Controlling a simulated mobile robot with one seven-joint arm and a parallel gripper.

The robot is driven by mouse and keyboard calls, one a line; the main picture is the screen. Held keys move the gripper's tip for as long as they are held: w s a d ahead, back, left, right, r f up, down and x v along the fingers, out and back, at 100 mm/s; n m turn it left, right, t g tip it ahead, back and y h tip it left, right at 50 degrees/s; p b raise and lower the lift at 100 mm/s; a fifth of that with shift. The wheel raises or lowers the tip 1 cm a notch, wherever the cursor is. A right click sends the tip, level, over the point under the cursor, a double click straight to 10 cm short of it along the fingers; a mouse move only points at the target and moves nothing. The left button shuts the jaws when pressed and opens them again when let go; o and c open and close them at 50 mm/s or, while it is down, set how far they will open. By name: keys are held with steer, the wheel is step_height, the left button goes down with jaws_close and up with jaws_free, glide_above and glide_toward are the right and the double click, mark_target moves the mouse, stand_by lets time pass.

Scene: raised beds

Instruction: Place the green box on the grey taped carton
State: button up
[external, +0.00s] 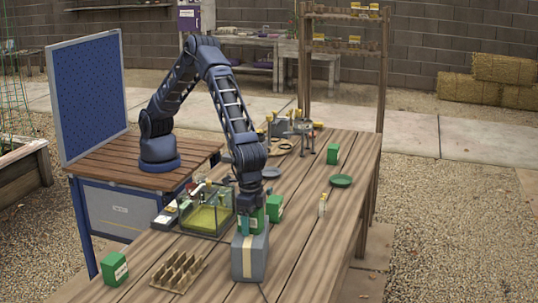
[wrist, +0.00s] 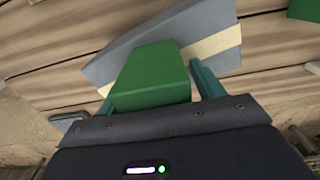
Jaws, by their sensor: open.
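The grey carton (external: 249,259), with a paler tape strip, stands on the wooden table near the front. It fills the upper middle of the wrist view (wrist: 130,48), with its tan tape (wrist: 213,44) crossing it. A green box (external: 254,221) is at the carton's top, under my gripper (external: 250,226). In the wrist view the green box (wrist: 152,76) lies between the two teal fingers of my gripper (wrist: 150,83), which are open around it. The box appears to rest on the carton, turned relative to it. Its underside is hidden.
Other green boxes stand at front left (external: 115,269), just behind the carton (external: 275,208) and farther back (external: 333,154). A glass tank (external: 207,218) and a slotted wooden rack (external: 178,273) are left of the carton. A small bottle (external: 323,205) and green dish (external: 341,181) are right.

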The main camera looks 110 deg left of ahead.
step_height(320, 180, up, 12)
steer(key=shift+f, duration=0.1)
steer(key=shift+a+r, duration=0.15)
steer(key=shift+r, duration=0.15)
steer(key=s+a+r+t, duration=0.1)
steer(key=s+a+r, duration=0.45)
steer(key=a, duration=0.55)
steer(key=s+a+r+t, duration=0.1)
steer(key=s+a+r, duration=0.3)
steer(key=a+r, duration=0.5)
steer(key=s+a+r, duration=0.5)
steer(key=a, duration=0.8)
steer(key=s+a+t, duration=0.1)
steer(key=s+a, duration=1.2)
steer(key=s+a+f, duration=0.3)
steer(key=s, duration=0.3)
steer(key=s+a+f+t, duration=0.1)
steer(key=s+a+f, duration=0.1)
steer(key=s, duration=0.5)
steer(key=shift+s+a+f+t, duration=0.3)
steer(key=shift+a+f, duration=0.1)
steer(key=shift+a, duration=0.5)
